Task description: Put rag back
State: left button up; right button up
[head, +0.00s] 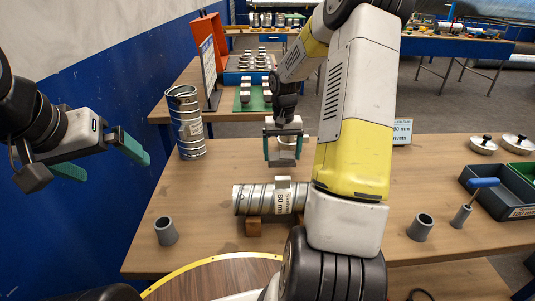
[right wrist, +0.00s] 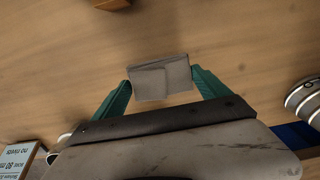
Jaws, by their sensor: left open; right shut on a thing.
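The rag is a small folded light-grey cloth (right wrist: 160,78), seen in the right wrist view between two teal fingers. My right gripper (right wrist: 160,88) is shut on it. In the head view my right gripper (head: 284,152) hangs over the table behind the lying duct, and the rag is partly hidden by the fingers. Whether the rag touches the tabletop is unclear. My left gripper (head: 112,163) is open and empty at the left, apart from the things on the table.
A lying spiral duct (head: 250,199) with a label rests on wooden blocks (head: 253,229). A duct stands upright (head: 187,125) at the back left. Grey cups (head: 166,231) (head: 421,227), a blue-handled tool (head: 482,183) and a dark tray (head: 492,193) are around. A sign (head: 402,132) stands at the back.

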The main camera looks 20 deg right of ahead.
aim_at(282, 163)
jog(key=shift+f, duration=2.25)
jog(key=shift+f, duration=0.15)
jog(key=o, duration=1.1)
jog(key=shift+o, duration=0.2)
